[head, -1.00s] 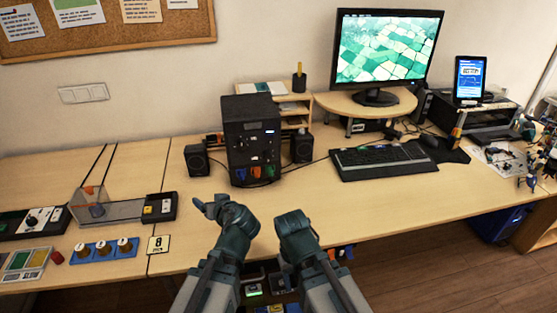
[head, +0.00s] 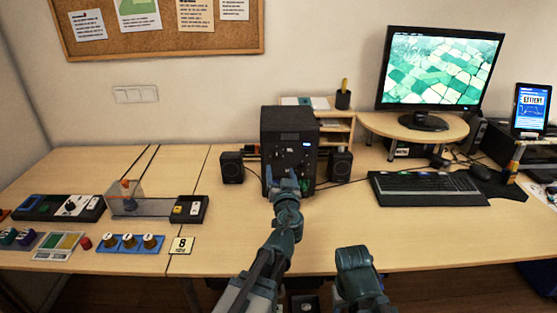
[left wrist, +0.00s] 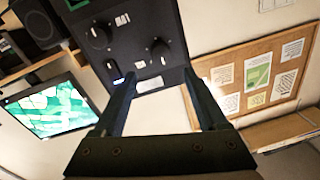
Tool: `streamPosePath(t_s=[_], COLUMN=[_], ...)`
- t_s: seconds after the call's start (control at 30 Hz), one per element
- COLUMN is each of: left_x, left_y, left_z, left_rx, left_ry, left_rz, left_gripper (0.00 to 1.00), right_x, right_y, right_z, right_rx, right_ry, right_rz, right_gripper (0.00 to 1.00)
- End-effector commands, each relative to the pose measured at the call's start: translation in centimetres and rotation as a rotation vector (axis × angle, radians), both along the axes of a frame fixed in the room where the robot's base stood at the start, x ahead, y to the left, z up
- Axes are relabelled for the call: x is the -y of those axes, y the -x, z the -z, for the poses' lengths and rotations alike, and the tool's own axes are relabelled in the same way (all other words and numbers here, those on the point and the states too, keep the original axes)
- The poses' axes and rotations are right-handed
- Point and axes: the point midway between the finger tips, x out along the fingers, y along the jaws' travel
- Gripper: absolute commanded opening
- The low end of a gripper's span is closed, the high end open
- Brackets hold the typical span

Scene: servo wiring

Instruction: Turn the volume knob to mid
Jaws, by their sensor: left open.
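The black box (head: 290,125) stands upright between two speakers, its front panel facing me. In the left wrist view its panel shows tilted, with a black round knob (left wrist: 101,36) and a second black knob (left wrist: 160,50), each with a white mark. I cannot read which is the volume knob. My left gripper (head: 284,178) is in front of the box's lower face and hides part of it. In the left wrist view its fingers (left wrist: 160,82) are apart with nothing between them, below the knobs in the picture. My right gripper (head: 353,260) is low at the table's front edge; its jaws are unclear.
Speakers (head: 232,167) (head: 340,165) flank the box closely. A keyboard (head: 427,188) and monitor (head: 440,70) are to the right. On the left are a slider unit (head: 188,209), a panel with a white dial (head: 73,205) and a blue tray (head: 130,243). The table's front middle is clear.

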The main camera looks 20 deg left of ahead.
Motion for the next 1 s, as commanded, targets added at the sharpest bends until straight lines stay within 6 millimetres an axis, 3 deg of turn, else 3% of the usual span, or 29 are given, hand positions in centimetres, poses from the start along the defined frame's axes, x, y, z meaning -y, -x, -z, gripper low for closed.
streamPosePath(t_s=[0.1, 0.4, 0.9, 1.0], left_x=[-0.9, -2.5, -3.0, -3.0], left_y=[-2.9, -6.9, -7.8, -7.8], left_z=[0.0, 0.0, 0.0, 0.0], left_rx=[0.0, 0.0, -0.001, -0.001], left_ry=[0.0, 0.0, 0.0, 0.0], left_rz=[-0.002, -0.002, -0.001, -0.001], left_gripper=[0.75, 0.75, 0.75, 0.59], right_x=[0.0, 0.0, 0.0, 0.0], right_y=[0.0, 0.0, 0.0, 0.0], right_z=[0.0, 0.0, 0.0, 0.0], right_rx=[0.0, 0.0, 0.0, 0.0], right_ry=[0.0, 0.0, 0.0, 0.0], right_rz=[0.0, 0.0, 0.0, 0.0], right_gripper=[0.6, 0.6, 0.6, 0.6])
